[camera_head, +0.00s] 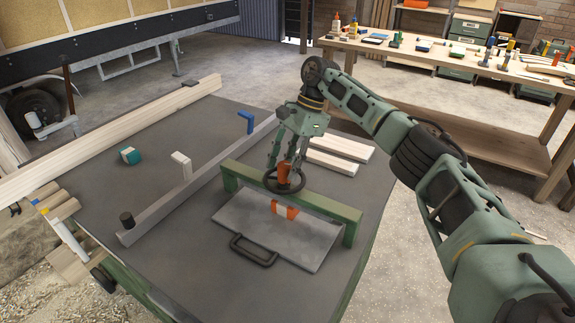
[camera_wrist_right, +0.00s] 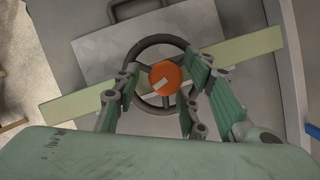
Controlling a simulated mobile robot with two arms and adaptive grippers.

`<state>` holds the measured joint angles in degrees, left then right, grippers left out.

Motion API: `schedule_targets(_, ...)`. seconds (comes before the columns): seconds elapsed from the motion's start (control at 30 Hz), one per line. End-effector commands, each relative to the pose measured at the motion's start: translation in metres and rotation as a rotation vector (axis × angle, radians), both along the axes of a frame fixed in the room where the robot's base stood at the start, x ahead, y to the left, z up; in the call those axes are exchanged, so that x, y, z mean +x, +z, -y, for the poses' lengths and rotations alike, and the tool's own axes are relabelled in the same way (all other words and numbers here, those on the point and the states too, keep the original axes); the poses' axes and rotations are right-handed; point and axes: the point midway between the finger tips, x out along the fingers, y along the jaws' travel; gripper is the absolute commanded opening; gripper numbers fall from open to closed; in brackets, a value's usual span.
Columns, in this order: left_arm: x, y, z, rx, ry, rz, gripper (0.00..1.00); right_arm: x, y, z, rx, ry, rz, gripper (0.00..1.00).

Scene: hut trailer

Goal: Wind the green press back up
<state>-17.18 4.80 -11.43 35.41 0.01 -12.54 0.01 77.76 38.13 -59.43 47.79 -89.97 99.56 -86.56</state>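The green press is a green beam (camera_head: 325,205) on legs, spanning a grey metal plate (camera_head: 235,222) with a dark handle. Its dark handwheel (camera_head: 268,182) has an orange hub (camera_head: 284,174). My left gripper is not in view.
The press stands on a dark table (camera_head: 190,120). A long grey fence (camera_head: 205,172) with a white and a blue stop runs left of it. Pale boards (camera_head: 335,158) lie behind. A workbench (camera_head: 440,60) with tools stands farther back.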

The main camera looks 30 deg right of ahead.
Motion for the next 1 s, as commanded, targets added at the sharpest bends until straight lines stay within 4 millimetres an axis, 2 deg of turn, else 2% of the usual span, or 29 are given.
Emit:
schedule_targets(0.17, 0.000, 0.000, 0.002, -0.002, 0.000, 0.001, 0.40, 0.002, 0.025, 0.010, 0.000, -0.002, 0.005, 0.39)
schedule_targets(0.4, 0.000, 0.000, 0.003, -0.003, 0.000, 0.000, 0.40, 0.004, 0.074, 0.029, 0.000, -0.001, 0.003, 0.39)
schedule_targets(0.53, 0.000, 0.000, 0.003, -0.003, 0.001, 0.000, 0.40, 0.004, 0.093, 0.037, 0.001, 0.000, 0.001, 0.39)
schedule_targets(0.7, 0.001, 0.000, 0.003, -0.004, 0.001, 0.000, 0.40, 0.004, 0.105, 0.043, 0.000, 0.000, -0.002, 0.39)
schedule_targets(1.0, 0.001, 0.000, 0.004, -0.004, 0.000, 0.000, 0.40, 0.004, 0.108, 0.044, 0.000, 0.002, -0.002, 0.39)
